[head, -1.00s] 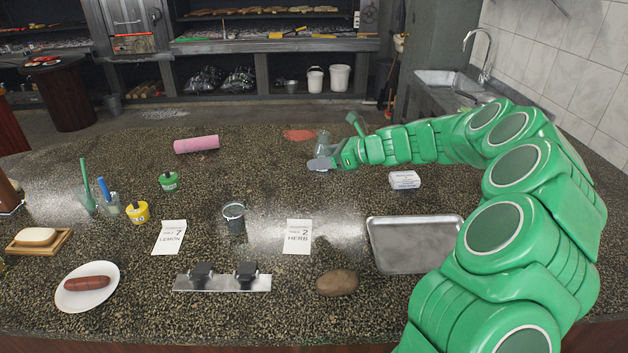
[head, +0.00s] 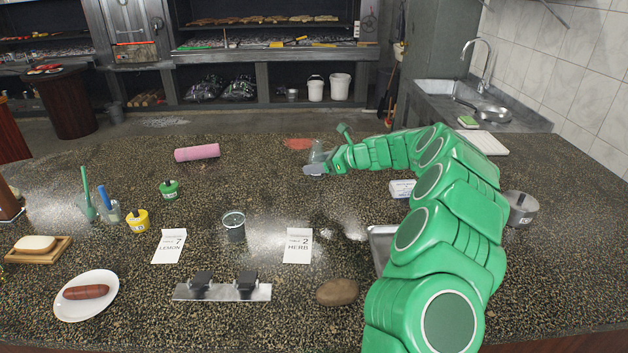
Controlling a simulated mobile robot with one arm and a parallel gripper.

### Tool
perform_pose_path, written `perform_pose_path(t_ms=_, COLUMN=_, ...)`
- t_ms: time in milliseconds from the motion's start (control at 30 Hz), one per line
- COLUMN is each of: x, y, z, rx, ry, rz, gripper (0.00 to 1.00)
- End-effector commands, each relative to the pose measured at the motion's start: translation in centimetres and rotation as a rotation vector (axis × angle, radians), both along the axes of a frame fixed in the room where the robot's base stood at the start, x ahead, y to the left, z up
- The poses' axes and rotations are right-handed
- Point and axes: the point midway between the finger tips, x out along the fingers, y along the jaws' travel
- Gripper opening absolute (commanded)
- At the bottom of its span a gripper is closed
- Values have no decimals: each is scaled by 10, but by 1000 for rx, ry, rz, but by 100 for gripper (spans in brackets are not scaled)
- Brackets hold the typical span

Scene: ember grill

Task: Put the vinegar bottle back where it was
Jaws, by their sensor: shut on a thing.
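My gripper (head: 318,168) is at the far side of the speckled counter, at the end of my green arm reaching in from the right. It is shut on a clear, greyish upright thing, which I take to be the vinegar bottle (head: 317,150). The gripper hides its lower part, so I cannot tell whether it touches the counter.
A pink roll (head: 197,152) lies to the left. A green pot (head: 169,189), a yellow pot (head: 138,220) and a grey cup (head: 234,225) stand nearer. My arm partly covers a white packet (head: 401,188) and a metal tray (head: 381,240).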

Motion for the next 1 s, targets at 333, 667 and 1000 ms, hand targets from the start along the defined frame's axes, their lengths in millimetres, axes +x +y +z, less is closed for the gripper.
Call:
perform_pose_path(t_ms=333, x=23, y=3, z=-30, rx=-4, ry=2, rz=-2, gripper=20)
perform_pose_path(t_ms=667, x=36, y=5, z=-46, rx=0, ry=2, rz=1, gripper=20)
perform_pose_path(t_ms=1000, x=43, y=6, z=-54, rx=-2, ry=0, rz=-1, gripper=20)
